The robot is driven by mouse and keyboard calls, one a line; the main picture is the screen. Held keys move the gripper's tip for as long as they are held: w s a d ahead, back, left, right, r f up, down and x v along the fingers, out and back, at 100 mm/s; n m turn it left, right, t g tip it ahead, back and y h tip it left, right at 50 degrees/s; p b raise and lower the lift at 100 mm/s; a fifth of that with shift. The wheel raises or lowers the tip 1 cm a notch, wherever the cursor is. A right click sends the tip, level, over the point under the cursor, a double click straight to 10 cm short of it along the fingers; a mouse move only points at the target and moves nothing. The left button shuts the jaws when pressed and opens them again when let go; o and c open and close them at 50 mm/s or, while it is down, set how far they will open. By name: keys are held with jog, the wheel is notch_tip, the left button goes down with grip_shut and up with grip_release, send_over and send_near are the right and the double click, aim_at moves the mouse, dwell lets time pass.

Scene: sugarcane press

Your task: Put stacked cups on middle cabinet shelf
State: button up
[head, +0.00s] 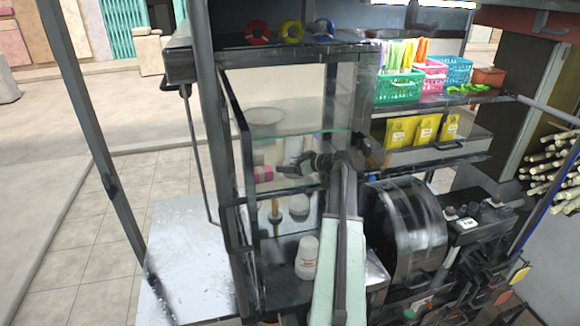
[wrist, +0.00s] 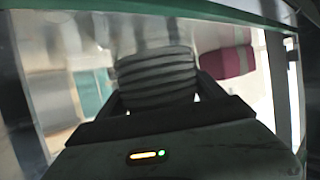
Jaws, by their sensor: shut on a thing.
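The stacked cups (wrist: 157,75) show in the wrist view as a grey, ridged stack between the two fingers of my gripper (wrist: 160,92). The fingers are shut on the stack. In the head view my gripper (head: 300,164) is inside the glass-fronted cabinet (head: 236,150), between an upper glass shelf (head: 295,137) and a lower glass shelf (head: 290,188). The stack is hard to make out there, and I cannot tell whether it touches a shelf.
A pink-red box (wrist: 226,62) stands to the right of the stack in the wrist view. A white cup-like container (head: 307,257) stands at the cabinet bottom. Baskets (head: 400,86) and yellow packets (head: 424,128) fill shelves to the right, above the press drum (head: 407,230).

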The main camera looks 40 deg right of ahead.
aim_at(295, 156)
jog(key=o, duration=1.4)
jog(key=shift+o, duration=0.2)
jog(key=shift+r+p, duration=0.15)
jog(key=shift+p, duration=0.15)
jog(key=p+v, duration=0.3)
jog(key=v, duration=0.4)
jog(key=shift+r, duration=0.1)
jog(key=shift+s, duration=0.25)
